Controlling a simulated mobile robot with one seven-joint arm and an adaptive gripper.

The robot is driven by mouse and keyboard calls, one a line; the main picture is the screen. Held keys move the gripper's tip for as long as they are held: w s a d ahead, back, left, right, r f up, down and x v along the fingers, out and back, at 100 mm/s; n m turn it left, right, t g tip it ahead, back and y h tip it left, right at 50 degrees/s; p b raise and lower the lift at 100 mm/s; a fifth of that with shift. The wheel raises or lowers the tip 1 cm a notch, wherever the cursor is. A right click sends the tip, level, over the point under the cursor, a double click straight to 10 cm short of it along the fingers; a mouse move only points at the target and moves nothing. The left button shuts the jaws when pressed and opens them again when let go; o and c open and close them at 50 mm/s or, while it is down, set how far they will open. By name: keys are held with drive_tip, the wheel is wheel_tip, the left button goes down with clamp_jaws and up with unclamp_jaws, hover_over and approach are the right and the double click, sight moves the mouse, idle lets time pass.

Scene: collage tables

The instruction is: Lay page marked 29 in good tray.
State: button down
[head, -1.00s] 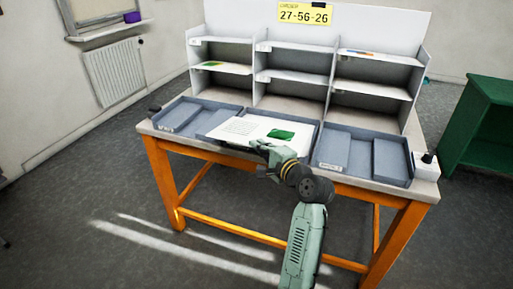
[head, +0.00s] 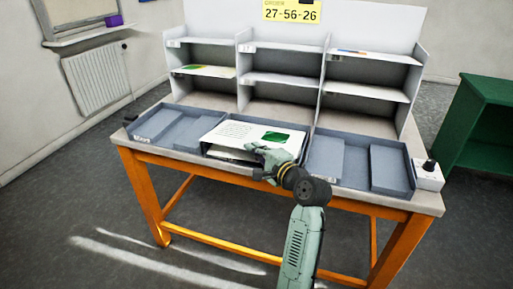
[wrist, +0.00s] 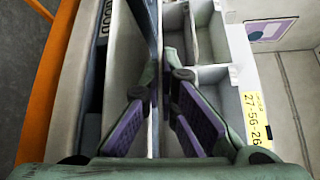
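A white page (head: 235,133) with printed lines and a green picture is above the middle tray (head: 208,153), its front edge raised. No number is readable on it. My gripper (head: 262,152) is at the page's front right edge and appears shut on it. In the wrist view my gripper's (wrist: 163,85) fingertips nearly meet, with a thin edge-on strip between them. Another white sheet (head: 230,153) shows under the page in the middle tray. A left tray (head: 205,118) and a right tray (head: 340,187) flank it. Their small front labels are too blurred to read surely.
A shelf rack (head: 240,75) stands behind the trays, with a green and yellow sheet (head: 205,71) and another sheet (head: 355,52) in it. A yellow sign (head: 292,12) reads 27-56-26. A white box with a black knob (head: 428,178) stands at the right table edge.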

drive_tip(key=shift+w+a+f, duration=0.1)
drive_tip(key=shift+w+f, duration=0.1)
drive_tip(key=shift+f, duration=0.45)
drive_tip(key=c, duration=2.4)
unclamp_jaws()
drive_tip(key=shift+r, duration=0.15)
drive_tip(key=c, duration=1.7)
unclamp_jaws()
